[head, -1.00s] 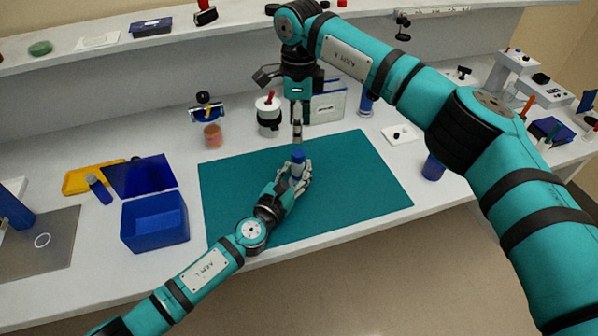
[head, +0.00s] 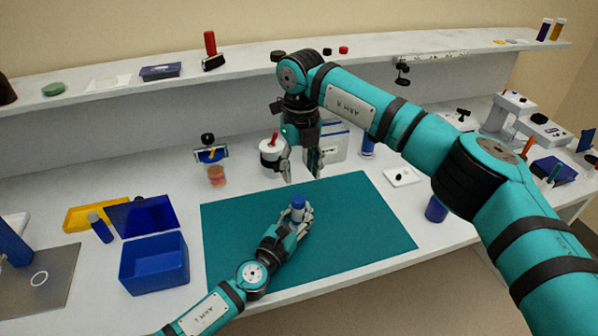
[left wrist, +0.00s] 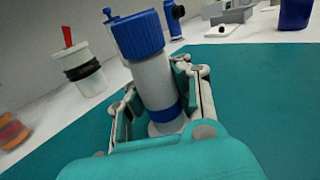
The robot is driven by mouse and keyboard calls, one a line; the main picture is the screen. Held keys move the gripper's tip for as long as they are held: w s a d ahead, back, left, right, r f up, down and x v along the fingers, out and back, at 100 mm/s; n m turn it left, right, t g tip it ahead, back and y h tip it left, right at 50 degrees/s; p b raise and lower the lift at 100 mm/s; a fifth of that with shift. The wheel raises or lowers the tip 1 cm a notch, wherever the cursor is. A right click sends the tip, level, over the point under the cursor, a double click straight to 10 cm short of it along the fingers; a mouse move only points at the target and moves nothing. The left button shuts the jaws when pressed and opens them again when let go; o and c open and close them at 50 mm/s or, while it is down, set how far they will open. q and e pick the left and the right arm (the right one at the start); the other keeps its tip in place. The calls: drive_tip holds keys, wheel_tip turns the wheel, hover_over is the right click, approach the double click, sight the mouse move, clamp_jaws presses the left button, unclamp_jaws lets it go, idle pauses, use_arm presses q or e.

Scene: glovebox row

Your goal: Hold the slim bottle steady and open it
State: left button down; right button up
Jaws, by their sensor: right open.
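The slim bottle (head: 298,212) stands upright on the teal mat (head: 360,220). In the left wrist view the bottle (left wrist: 153,82) has a pale body, a blue band low down and a ribbed blue cap (left wrist: 138,35) seated on top. My left gripper (head: 300,220) has its fingers on both sides of the body below the cap and looks shut on it; it also shows in the left wrist view (left wrist: 160,112). My right gripper (head: 301,172) is open and empty above the bottle, its fingers pointing down and apart from the cap.
An open blue box (head: 154,264), a yellow tray (head: 88,214) and a blue bottle (head: 101,228) are left of the mat. A white jar with a red-handled top (head: 270,156) and an orange jar (head: 216,176) stand behind it. A blue container (head: 437,208) stands right.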

sight(299, 199)
use_arm(q)
drive_tip(key=shift+f, duration=0.1)
use_arm(e)
drive_tip(key=m, duration=0.5)
drive_tip(key=shift+s, duration=0.15)
drive_tip(key=m, duration=0.4)
drive_tip(key=shift+s+m, duration=0.1)
drive_tip(key=shift+m, duration=0.2)
drive_tip(key=m, duration=0.4)
drive_tip(key=shift+s+a, duration=0.1)
drive_tip(key=shift+s, duration=0.05)
drive_tip(key=m, duration=0.5)
drive_tip(key=shift+s+m, duration=0.15)
drive_tip(key=shift+m, duration=0.15)
drive_tip(key=shift+f, duration=0.55)
drive_tip(key=shift+a+f, duration=0.1)
drive_tip(key=shift+f, duration=3.35)
